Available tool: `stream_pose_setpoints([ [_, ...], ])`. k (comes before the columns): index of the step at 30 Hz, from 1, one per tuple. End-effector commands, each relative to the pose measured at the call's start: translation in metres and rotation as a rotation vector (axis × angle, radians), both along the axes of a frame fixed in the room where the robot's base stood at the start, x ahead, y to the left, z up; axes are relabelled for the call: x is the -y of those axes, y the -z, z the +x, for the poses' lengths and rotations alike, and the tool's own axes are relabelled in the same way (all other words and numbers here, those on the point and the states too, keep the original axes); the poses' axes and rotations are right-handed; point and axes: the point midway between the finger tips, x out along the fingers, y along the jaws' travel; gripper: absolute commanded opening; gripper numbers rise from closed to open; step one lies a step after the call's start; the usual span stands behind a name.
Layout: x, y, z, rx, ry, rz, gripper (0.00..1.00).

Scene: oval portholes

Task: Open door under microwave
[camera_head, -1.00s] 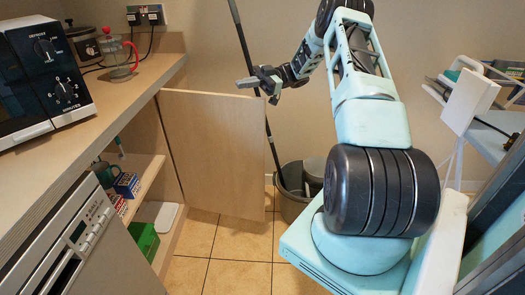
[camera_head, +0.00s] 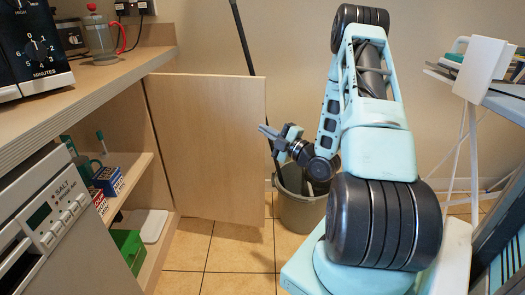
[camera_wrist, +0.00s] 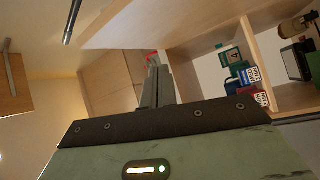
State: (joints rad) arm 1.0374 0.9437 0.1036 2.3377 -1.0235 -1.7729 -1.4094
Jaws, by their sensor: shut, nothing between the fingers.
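The light wood cupboard door (camera_head: 208,150) stands swung wide open, hinged at its left edge to the cupboard under the counter. The microwave (camera_head: 30,45) shows partly on the counter at the upper left, cut by the frame edge. My gripper (camera_head: 266,131) is at the door's free right edge, pointing left; I cannot tell whether it touches. Its fingers (camera_wrist: 157,86) are together and empty in the wrist view. The open cupboard's shelves (camera_wrist: 205,45) also show there.
A grey bin (camera_head: 300,208) with a pole stands behind my gripper. A white rack (camera_head: 485,70) is at the right. Tiled floor (camera_head: 225,255) is clear before the door.

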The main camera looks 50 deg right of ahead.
Motion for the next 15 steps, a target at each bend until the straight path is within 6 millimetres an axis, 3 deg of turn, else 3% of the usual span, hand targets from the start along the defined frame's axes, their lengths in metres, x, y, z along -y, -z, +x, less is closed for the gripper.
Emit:
stream_pose_setpoints([
  [1, 0.0, 0.026, -0.012, -0.047, 0.076, -0.06, 0.0],
  [6, 0.001, 0.056, -0.04, -0.183, 0.237, -0.239, 0.0],
  [10, 0.001, 0.063, -0.049, -0.23, 0.277, -0.297, 0.0],
  [15, 0.003, 0.065, -0.043, -0.231, 0.281, -0.309, 0.0],
])
